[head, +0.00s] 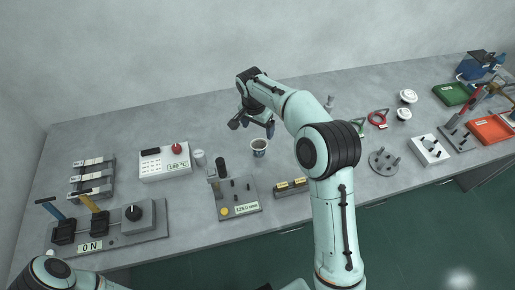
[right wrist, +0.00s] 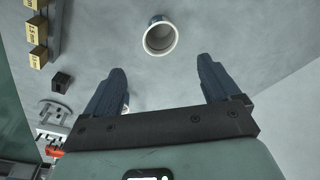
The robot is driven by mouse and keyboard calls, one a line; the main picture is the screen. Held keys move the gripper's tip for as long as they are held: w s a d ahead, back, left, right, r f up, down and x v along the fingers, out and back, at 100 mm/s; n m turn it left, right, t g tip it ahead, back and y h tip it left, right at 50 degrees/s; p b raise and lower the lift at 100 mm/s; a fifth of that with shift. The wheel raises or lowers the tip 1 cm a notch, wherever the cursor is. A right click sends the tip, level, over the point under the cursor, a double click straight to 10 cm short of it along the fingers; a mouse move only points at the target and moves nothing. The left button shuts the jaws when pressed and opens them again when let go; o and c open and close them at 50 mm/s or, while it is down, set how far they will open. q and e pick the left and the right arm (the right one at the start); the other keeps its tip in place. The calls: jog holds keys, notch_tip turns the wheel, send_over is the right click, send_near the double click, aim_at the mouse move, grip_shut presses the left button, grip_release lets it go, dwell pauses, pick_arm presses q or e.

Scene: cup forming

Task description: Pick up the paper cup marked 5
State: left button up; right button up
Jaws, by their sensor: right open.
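A white paper cup (head: 259,146) with a dark blue marking on its side stands upright on the bench near its middle. I cannot read a number on it. In the right wrist view the cup (right wrist: 160,38) shows its open rim, just beyond the fingertips and between their lines. My right gripper (head: 252,124) is open and empty, above and slightly behind the cup in the head view. Its two dark fingers (right wrist: 160,72) stand wide apart in the right wrist view and do not touch the cup. My left gripper is out of the picture; only part of that arm shows at bottom left.
A white 180 °C box (head: 164,163) and a small white cylinder (head: 199,157) stand left of the cup. A grey plate with posts (head: 238,199) lies in front. A lever panel (head: 110,222) is at left. Red tray (head: 491,129) and green tray (head: 453,94) are at right.

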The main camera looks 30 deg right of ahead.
aim_at(258, 141)
jog(key=f, duration=0.8)
jog(key=shift+w+d+f, duration=0.3)
jog(key=shift+d+f, duration=0.05)
jog(key=shift+f, duration=0.05)
jog(key=c, duration=1.4)
